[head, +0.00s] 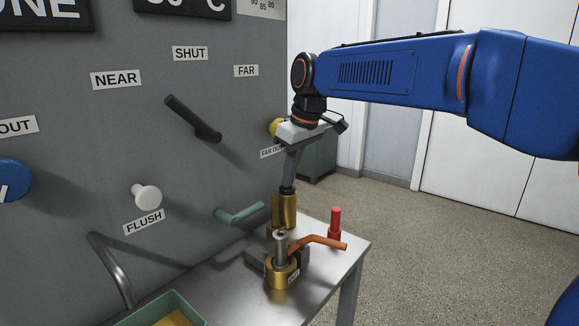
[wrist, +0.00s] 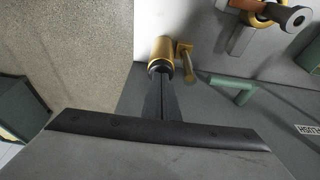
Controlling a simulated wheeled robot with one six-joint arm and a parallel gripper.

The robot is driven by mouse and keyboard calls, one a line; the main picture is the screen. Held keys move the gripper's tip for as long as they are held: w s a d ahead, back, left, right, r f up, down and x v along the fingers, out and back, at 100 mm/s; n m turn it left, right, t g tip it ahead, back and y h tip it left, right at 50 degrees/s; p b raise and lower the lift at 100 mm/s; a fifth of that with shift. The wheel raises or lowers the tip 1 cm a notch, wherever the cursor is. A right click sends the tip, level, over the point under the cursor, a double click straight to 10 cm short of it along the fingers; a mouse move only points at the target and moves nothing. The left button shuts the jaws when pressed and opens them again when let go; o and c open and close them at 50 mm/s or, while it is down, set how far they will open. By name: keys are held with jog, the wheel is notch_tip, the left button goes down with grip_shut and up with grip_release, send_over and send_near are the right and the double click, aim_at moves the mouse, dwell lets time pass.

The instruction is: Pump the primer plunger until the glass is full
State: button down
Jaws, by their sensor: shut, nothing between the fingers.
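The primer pump is probably the upright brass cylinder (head: 288,211) at the back of the metal table; it also shows in the wrist view (wrist: 163,48). A dark part at its top (head: 287,190), likely the plunger, lies right at my fingertips. My gripper (head: 289,182) points down over it with its fingers together and nothing between them. In the wrist view my gripper (wrist: 161,78) reaches to the cylinder's dark top; whether it touches is hard to tell. I cannot make out a glass or its level.
In front stands a brass fitting (head: 281,275) with a grey stem and an orange lever (head: 318,242). A red cylinder (head: 335,222) stands to the right. A green handle (head: 241,213), a white FLUSH knob (head: 146,197) and a black lever (head: 192,117) stick out from the grey panel. A green tray (head: 188,309) sits in front.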

jog(key=shift+f, duration=0.2)
jog(key=w+a+v, duration=0.1)
jog(key=v, duration=1.3)
jog(key=shift+r, duration=0.25)
jog(key=shift+d, duration=0.1)
jog(key=s+d+f+m, duration=0.3)
jog(key=s+d+f, duration=0.2)
jog(key=d, duration=0.4)
jog(key=s+d+f+m+t+h, duration=0.1)
jog(key=s+d+f+m, duration=0.1)
jog(key=s+d+f, duration=0.4)
jog(key=s+d+f+m, duration=0.3)
jog(key=s+d+f, duration=0.3)
jog(key=f, duration=0.6)
jog(key=s+d+f+m+t+h, duration=0.1)
jog(key=s+d+f+m, duration=0.1)
jog(key=s+d+f, duration=0.4)
jog(key=s+f, duration=0.3)
jog(key=shift+s+d+f+t+h, duration=0.25)
jog(key=shift+s+d+t+h, duration=0.05)
jog(key=shift+s, duration=0.05)
jog(key=shift+a, duration=0.1)
